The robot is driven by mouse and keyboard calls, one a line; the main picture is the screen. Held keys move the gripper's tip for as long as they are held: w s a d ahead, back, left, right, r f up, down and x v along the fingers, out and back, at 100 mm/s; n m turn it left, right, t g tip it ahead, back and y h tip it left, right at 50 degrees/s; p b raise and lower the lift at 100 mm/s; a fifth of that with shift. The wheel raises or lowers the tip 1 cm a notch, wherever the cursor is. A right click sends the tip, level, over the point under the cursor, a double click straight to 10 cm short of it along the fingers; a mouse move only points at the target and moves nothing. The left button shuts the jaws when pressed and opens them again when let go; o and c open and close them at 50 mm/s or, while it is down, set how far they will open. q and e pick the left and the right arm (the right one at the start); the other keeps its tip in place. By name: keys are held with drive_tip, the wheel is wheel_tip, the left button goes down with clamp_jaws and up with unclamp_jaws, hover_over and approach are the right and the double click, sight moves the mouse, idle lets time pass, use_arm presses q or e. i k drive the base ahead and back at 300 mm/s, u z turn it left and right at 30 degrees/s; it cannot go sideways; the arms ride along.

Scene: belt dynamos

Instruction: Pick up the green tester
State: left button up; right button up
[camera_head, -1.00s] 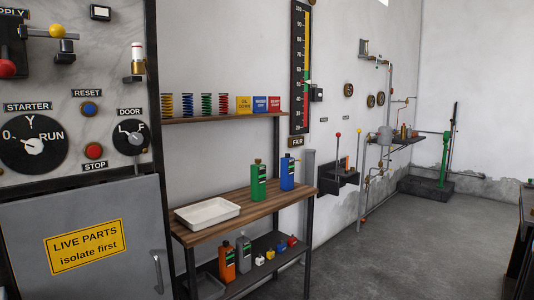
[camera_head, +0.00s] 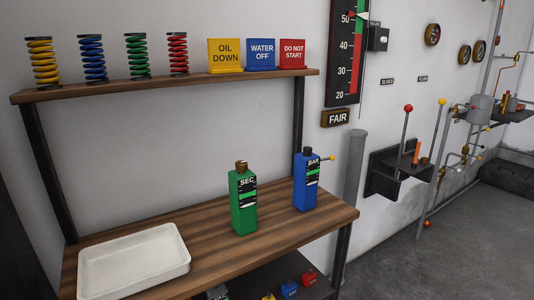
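The green tester (camera_head: 243,204) stands upright on the wooden bench top (camera_head: 210,236), near the middle of the head view. It has a brass-coloured top, a label reading "SEC" and a dark panel with a green bar. A blue tester (camera_head: 306,181) labelled "BAR" stands upright behind it and to the right, with a gap between the two. Neither of my grippers shows in the view.
A white tray (camera_head: 98,262) lies left of the green tester. Above, a shelf (camera_head: 195,82) holds several coloured springs and three signs. A grey pipe (camera_head: 353,171) and a dark lever box (camera_head: 396,177) are at the right. Bench space around the tester is clear.

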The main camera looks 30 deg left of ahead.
sight(243, 188)
drive_tip(key=z, duration=0.55)
drive_tip(key=i, duration=1.25)
drive_tip(key=u, duration=1.25)
